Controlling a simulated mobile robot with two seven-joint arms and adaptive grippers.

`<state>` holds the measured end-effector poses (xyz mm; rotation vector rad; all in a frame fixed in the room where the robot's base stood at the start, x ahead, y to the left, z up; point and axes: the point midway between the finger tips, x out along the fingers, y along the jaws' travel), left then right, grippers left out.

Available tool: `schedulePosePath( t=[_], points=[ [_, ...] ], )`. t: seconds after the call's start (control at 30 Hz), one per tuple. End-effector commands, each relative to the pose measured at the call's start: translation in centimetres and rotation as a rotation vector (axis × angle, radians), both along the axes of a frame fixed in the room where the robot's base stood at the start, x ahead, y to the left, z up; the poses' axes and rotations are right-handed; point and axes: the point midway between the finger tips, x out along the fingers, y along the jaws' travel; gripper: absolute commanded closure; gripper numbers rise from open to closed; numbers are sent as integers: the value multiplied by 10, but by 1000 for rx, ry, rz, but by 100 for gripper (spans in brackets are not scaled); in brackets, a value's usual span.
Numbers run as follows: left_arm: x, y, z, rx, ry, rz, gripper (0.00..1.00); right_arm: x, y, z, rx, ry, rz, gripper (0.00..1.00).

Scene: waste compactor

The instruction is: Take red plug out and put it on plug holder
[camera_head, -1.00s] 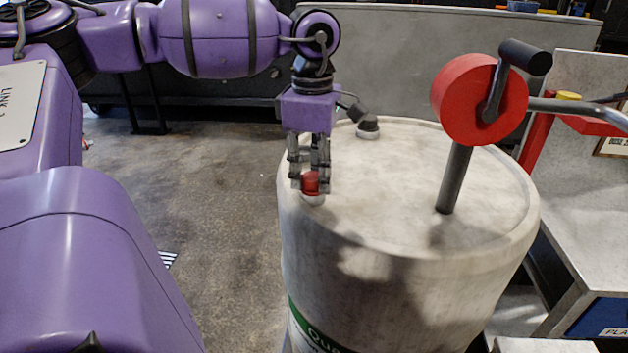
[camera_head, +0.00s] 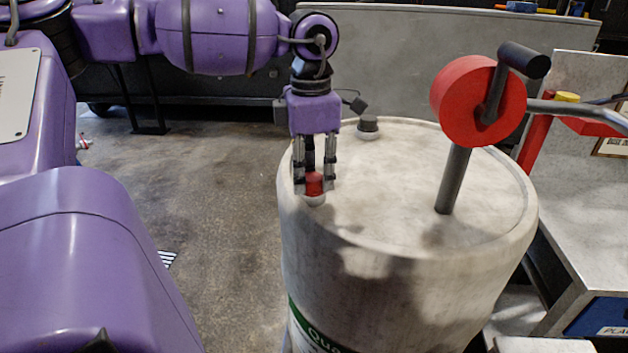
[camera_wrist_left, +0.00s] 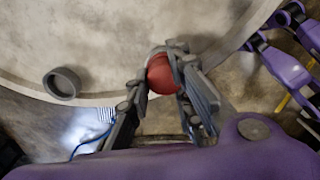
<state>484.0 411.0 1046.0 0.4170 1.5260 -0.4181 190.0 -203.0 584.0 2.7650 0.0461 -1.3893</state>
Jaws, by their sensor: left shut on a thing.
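The red plug (camera_head: 314,184) sits at the near left edge of the top of a pale grey drum (camera_head: 400,200), on a light round base. My left gripper (camera_head: 314,188) points down over it, with its fingers on both sides of the plug. In the left wrist view, the red plug (camera_wrist_left: 161,74) is between the fingers of the left gripper (camera_wrist_left: 160,80), which is shut on it. I cannot tell which thing is the plug holder.
A red wheel with a black handle (camera_head: 470,100) stands on a post at the drum's right. A grey table (camera_head: 590,200) is further right.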

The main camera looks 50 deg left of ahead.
Motion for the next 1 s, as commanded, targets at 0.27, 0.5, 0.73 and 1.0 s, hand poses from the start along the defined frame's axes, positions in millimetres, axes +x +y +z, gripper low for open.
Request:
schedulePosePath(
  t=[0.27,0.5,0.73,1.0],
  points=[
    [-9,1,-4,7,26,354,100,2,0,3,0,-4,0,60],
    [-9,1,-4,5,26,418,100,2,0,3,0,-4,0,60],
    [-8,1,-4,5,24,416,60,2,0,3,0,-4,0,60],
    [-6,1,-2,3,14,416,59,2,0,3,0,-4,0,60]
  ],
)
